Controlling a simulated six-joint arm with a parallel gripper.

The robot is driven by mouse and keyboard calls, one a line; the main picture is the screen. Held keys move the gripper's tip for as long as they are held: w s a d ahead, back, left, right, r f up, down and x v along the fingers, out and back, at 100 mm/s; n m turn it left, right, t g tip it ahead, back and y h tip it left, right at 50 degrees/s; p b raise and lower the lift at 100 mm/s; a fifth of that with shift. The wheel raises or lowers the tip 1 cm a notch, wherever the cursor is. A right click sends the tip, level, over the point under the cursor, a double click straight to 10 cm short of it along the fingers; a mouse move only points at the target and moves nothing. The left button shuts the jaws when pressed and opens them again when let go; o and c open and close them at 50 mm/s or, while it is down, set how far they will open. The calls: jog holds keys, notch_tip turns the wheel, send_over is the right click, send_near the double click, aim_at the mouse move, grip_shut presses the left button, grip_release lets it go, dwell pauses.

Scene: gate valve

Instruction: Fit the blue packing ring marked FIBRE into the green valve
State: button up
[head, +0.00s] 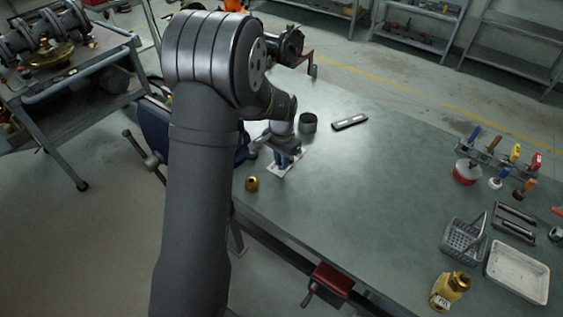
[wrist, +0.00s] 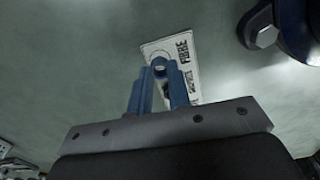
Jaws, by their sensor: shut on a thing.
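My gripper (wrist: 161,80) points at the bench, its blue fingers closed around a small blue ring (wrist: 160,66) at the fingertips. The ring is over or on a white card (wrist: 190,65) printed FIBRE; I cannot tell whether it touches the card. In the head view my gripper (head: 286,161) is at the bench's near left part, over the card (head: 277,172), and the ring is too small to make out there. I cannot make out a green valve in either view; my arm hides part of the scene.
A blue vice (head: 155,128) is at the bench's left edge, partly behind my arm. A brass part (head: 251,184) stands near the card. A dark cup (head: 308,123) and flat bar (head: 349,123) lie beyond. A basket (head: 464,241) and tray (head: 518,272) are right. Mid-bench is clear.

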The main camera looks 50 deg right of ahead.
jog(key=shift+r, duration=1.9)
jog(key=w+a+r+n, duration=0.1)
jog(key=w+a+r, duration=0.2)
jog(key=w+r, duration=0.4)
jog(key=w+a+r+n, duration=0.2)
jog(key=w+a+r, duration=0.1)
jog(key=w+r, duration=0.4)
jog(key=w+a+r+n, duration=0.2)
jog(key=w+r, duration=0.4)
jog(key=r, duration=0.6)
jog(key=shift+w+a, duration=0.4)
jog(key=w+a+r+n, duration=0.1)
jog(key=w+a+r, duration=0.2)
jog(key=a+r, duration=0.3)
jog(key=shift+r+n, duration=0.3)
jog(key=shift+r, duration=0.65)
jog(key=shift+f, duration=2.95)
jog(key=shift+f, duration=2.6)
